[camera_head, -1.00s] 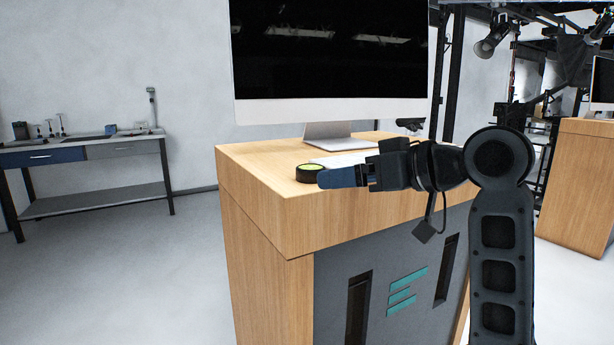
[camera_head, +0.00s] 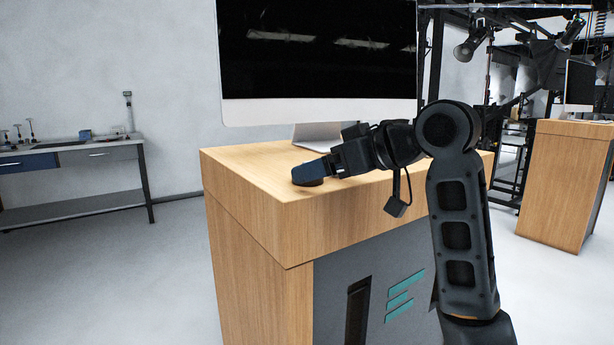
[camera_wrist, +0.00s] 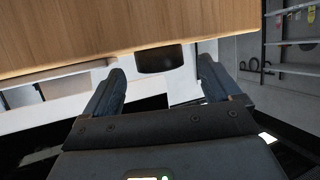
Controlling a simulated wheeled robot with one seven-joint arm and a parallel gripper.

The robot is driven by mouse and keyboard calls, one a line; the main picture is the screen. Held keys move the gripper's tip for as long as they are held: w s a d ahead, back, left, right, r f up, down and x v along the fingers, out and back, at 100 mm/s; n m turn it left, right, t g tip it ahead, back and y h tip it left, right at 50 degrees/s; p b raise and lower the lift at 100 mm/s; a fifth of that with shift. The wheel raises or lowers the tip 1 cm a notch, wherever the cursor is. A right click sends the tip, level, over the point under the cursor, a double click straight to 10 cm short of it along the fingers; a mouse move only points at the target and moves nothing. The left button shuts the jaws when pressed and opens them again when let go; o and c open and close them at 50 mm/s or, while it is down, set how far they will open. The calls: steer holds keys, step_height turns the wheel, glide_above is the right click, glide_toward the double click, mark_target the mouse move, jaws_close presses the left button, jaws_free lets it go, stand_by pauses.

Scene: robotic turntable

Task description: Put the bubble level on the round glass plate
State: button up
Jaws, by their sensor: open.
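The bubble level (camera_head: 308,184) is a short dark round puck on the wooden desk top, near its front left corner. In the head view my gripper's blue fingers cover most of it. In the wrist view, which looks upside down, the level (camera_wrist: 160,60) shows as a dark cylinder standing on the wood, centred between the fingertips. My gripper (camera_wrist: 161,70) is open, with one finger on each side and a visible gap to the level on both sides. It reaches in from the right in the head view (camera_head: 308,172). I see no round glass plate in either view.
A large monitor (camera_head: 318,65) stands on the desk (camera_head: 250,180) behind my gripper. A workbench (camera_head: 70,160) with small items stands at the left wall. Another wooden desk (camera_head: 570,190) stands at the right. Open floor lies to the left.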

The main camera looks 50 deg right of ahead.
steer(key=shift+x, duration=1.1)
steer(key=c, duration=1.3)
steer(key=shift+r, duration=0.2)
steer(key=shift+r, duration=0.65)
step_height(320, 180, up, 3)
steer(key=s+d+r, duration=0.2)
steer(key=d+r, duration=0.4)
steer(key=d, duration=0.5)
steer(key=shift+d+r, duration=0.2)
steer(key=shift+d, duration=0.05)
steer(key=shift+s, duration=0.15)
